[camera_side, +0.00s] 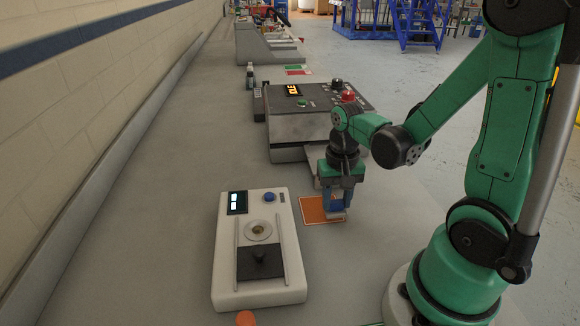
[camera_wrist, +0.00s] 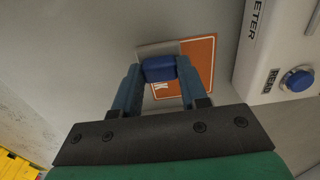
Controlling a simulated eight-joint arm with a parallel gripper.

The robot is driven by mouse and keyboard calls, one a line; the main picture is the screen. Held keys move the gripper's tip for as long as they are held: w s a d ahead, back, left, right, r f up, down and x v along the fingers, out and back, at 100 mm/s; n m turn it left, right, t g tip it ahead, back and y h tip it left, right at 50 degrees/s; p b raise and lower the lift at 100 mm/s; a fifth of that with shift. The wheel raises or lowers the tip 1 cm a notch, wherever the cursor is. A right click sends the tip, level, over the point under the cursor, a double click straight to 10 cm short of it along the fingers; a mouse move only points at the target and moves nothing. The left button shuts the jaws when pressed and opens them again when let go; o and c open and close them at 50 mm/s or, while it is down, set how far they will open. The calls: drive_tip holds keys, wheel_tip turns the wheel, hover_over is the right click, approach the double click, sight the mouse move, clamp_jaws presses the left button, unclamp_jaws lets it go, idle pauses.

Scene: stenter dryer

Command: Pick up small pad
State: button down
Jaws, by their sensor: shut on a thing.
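My gripper (camera_side: 334,202) is over the right part of an orange square mat (camera_side: 311,208) on the bench. In the wrist view my gripper (camera_wrist: 160,72) is shut on the small pad (camera_wrist: 160,67), seen as a blue block between the fingertips with a pale grey plate just beyond it. In the side view only a pale sliver of the small pad (camera_side: 336,216) shows under the fingers. I cannot tell whether it still touches the mat. The mat (camera_wrist: 202,55) also shows in the wrist view, partly hidden by the fingers.
A white meter box (camera_side: 256,285) with a blue button and dark plate stands left of the mat. A dark grey machine (camera_side: 300,125) with a red button stands behind my gripper. An orange disc (camera_side: 245,318) lies at the front. The bench's left part is clear along the wall.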

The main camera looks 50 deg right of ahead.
sight(337, 202)
wheel_tip(337, 202, up, 18)
idle(0.5)
drive_tip(key=shift+r, duration=0.1)
